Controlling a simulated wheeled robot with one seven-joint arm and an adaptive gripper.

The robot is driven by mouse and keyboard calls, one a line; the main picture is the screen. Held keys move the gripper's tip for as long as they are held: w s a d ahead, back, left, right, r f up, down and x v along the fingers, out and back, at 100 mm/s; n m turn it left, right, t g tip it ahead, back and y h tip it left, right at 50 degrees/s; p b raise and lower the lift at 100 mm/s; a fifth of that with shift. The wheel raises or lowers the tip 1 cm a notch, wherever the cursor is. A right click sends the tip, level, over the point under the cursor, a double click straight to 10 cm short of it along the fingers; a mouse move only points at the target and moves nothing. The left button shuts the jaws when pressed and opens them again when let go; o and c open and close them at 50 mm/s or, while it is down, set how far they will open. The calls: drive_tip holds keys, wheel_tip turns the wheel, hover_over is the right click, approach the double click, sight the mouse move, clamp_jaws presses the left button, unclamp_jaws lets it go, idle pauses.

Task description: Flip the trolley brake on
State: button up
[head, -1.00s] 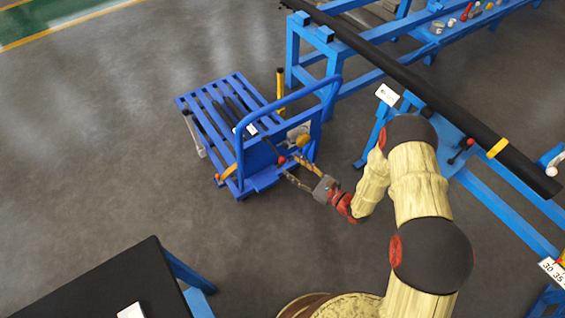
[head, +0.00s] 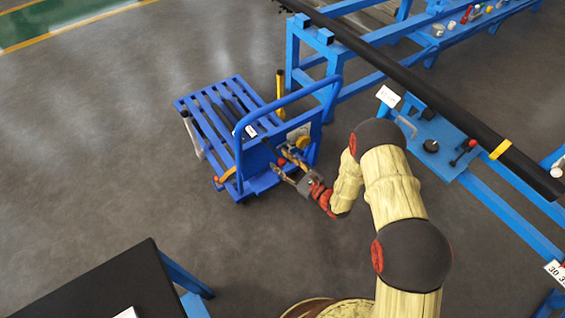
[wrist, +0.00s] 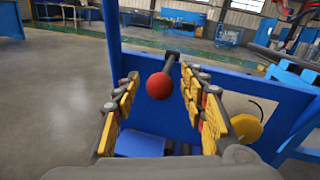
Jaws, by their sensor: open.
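The blue trolley (head: 262,180) stands on the floor left of my arm, with its slatted deck and push handle. The brake lever, a dark rod with a red ball knob (wrist: 159,86), sticks out from the trolley's blue end panel (wrist: 200,120). In the wrist view the knob lies between my open fingers, nearer the left one, with no clear contact. My gripper (head: 286,170) is at the trolley's handle end; it also fills the lower wrist view (wrist: 155,105). In the head view the fingers partly hide the knob.
A yellow round part (wrist: 246,128) sits on the panel to the right of my fingers. The push handle (head: 290,97) rises above. A blue rack with a long black bar (head: 440,105) stands to the right. A black-topped table (head: 95,285) is at lower left.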

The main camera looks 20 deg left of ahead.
drive_tip(key=shift+c, duration=0.2)
clamp_jaws()
idle(0.3)
idle(0.4)
